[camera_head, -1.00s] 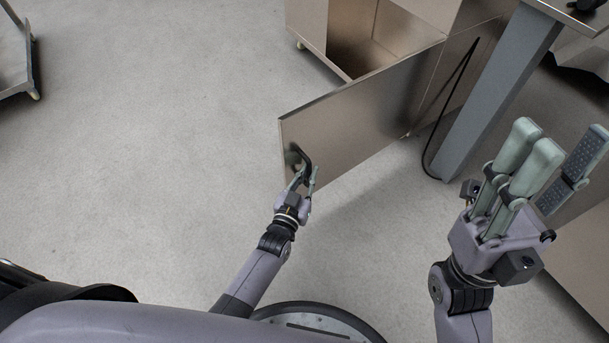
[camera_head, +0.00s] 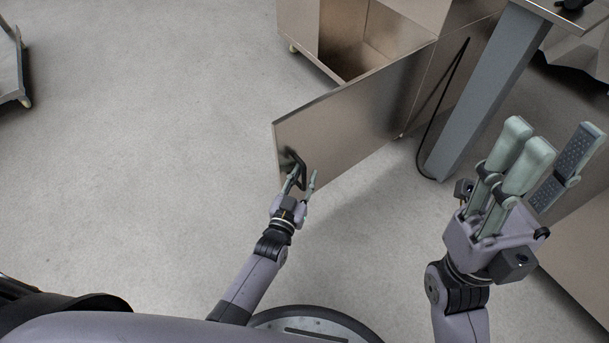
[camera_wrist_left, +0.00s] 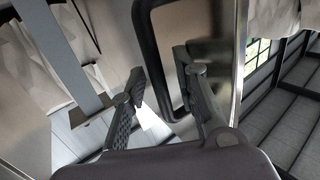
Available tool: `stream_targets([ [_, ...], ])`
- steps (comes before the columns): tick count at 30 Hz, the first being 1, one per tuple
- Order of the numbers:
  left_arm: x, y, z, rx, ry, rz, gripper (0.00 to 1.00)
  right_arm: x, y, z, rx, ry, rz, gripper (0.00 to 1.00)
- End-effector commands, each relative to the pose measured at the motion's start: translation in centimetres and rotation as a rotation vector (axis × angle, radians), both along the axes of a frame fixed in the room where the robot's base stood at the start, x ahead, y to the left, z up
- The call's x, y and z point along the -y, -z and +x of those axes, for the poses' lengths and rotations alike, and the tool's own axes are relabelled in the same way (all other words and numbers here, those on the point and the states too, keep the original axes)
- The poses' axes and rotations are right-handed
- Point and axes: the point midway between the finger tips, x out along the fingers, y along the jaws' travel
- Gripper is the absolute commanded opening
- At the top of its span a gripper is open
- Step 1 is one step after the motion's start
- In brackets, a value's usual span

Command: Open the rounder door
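The rounder door (camera_head: 345,125) is a flat metal panel swung wide out from its cabinet (camera_head: 350,35), whose inside shows. A black loop handle (camera_head: 301,170) is on the door near its free edge. The handle also shows large in the left wrist view (camera_wrist_left: 143,45). My left gripper (camera_head: 303,176) is at the handle with its fingers apart. In the left wrist view, the right finger overlaps the handle's loop, and I cannot tell if it touches. My right gripper (camera_head: 548,150) is open and empty, raised at the right, away from the door.
A grey post (camera_head: 490,90) stands right of the door, with a black cable (camera_head: 445,105) beside it. A metal cart (camera_head: 12,75) is at the far left. The floor (camera_head: 150,150) left of the door is clear.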

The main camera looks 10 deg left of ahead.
Motion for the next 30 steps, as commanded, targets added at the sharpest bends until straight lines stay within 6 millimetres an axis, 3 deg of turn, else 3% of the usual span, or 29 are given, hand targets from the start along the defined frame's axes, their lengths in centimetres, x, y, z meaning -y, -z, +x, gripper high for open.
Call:
stream_targets([
  [5,-0.4,0.2,-2.3,-0.003,0.0,0.0,0.28,0.0,0.0,0.0,-0.001,0.0,-0.001,0.4],
  [12,-1.2,0.2,-7.4,-0.004,0.001,0.001,0.28,0.0,0.1,0.0,-0.001,-0.001,-0.002,0.4],
  [18,-1.7,0.1,-10.5,-0.002,0.001,0.0,0.28,0.0,0.1,0.0,-0.002,-0.001,-0.003,0.4],
  [30,-1.9,0.0,-11.7,0.001,0.001,0.001,0.28,-0.1,0.1,0.0,-0.002,-0.001,-0.003,0.4],
])
